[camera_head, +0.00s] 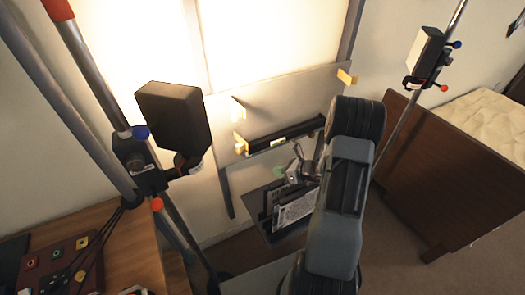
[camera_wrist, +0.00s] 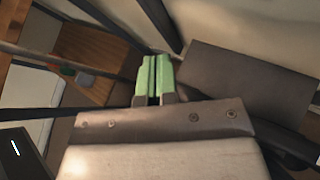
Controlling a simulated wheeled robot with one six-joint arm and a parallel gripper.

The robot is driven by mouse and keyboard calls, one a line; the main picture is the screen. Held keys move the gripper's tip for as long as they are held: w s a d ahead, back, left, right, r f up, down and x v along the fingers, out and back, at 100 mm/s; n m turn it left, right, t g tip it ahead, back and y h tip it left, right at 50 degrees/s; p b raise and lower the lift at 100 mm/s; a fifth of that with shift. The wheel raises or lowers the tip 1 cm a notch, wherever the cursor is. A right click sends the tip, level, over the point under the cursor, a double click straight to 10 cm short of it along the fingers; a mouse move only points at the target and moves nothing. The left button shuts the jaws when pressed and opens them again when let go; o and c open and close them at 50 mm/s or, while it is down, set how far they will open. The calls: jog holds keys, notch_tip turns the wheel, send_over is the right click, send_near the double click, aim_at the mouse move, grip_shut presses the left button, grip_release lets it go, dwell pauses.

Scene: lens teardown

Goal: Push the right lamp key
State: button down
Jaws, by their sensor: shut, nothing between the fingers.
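A dark red control box (camera_head: 62,262) with several small coloured keys sits on the wooden desk at the lower left of the head view. I cannot tell which key is the right lamp key. The right lamp (camera_head: 427,54), a small pale head with blue and red knobs, is on a pole at the upper right. My gripper (camera_head: 281,172) is near the middle, well to the right of the control box and apart from it. In the wrist view, its green fingertips (camera_wrist: 153,76) are together with nothing between them. The keys cannot be made out in that view.
A dark lamp head (camera_head: 172,117) on a pole stands between the desk (camera_head: 130,248) and my arm. A bright panel (camera_head: 255,35) with a shelf and yellow clips is behind my gripper. A brown board (camera_head: 440,175) and a pale mattress (camera_head: 485,125) are at the right.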

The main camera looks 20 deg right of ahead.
jog(key=w+a, duration=0.1)
jog(key=w, duration=0.7)
jog(key=shift+w+b, duration=0.2)
jog(key=shift+b, duration=0.15)
jog(key=shift+w, duration=0.2)
dwell(1.8)
jog(key=shift+w, duration=0.2)
jog(key=shift+w+a+r, duration=0.15)
jog(key=shift+w+r, duration=0.2)
jog(key=shift+w, duration=0.35)
dwell(1.3)
jog(key=shift+s, duration=0.15)
jog(key=shift+s+d, duration=0.2)
jog(key=shift+s, duration=0.35)
